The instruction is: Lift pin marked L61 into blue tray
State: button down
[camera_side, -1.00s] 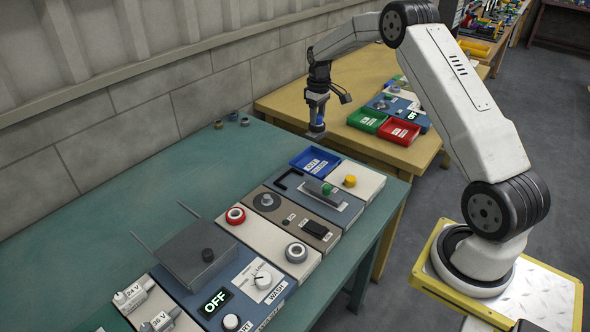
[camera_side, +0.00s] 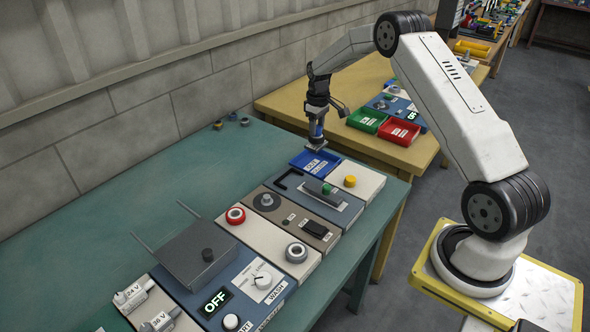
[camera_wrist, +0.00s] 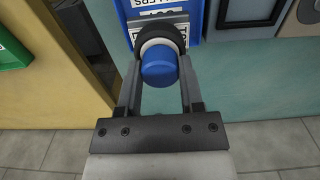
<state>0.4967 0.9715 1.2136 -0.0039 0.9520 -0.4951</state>
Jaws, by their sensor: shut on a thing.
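My gripper (camera_side: 316,146) is shut on a pin (camera_wrist: 158,66) with a blue round end, a pale ring and a dark collar, seen between the two fingers in the wrist view. No marking on the pin is readable. The blue tray (camera_side: 296,162) has a white label and sits at the far end of the panel row in the side view. My gripper is over the tray's back part, and I cannot tell the exact height gap. In the wrist view the blue tray (camera_wrist: 196,22) lies behind the pin, which hides part of it and its lettering.
A panel with a yellow knob (camera_side: 350,181) and one with a green block (camera_side: 327,188) adjoin the tray. Green (camera_side: 367,120) and red (camera_side: 398,130) trays stand on the yellow table behind.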

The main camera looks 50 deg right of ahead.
aim_at(316, 146)
jog(key=shift+f, duration=3.75)
jog(key=shift+c, duration=0.7)
grip_release()
jog(key=shift+r, duration=3.85)
jog(key=shift+r, duration=4.05)
jog(key=shift+a, duration=0.1)
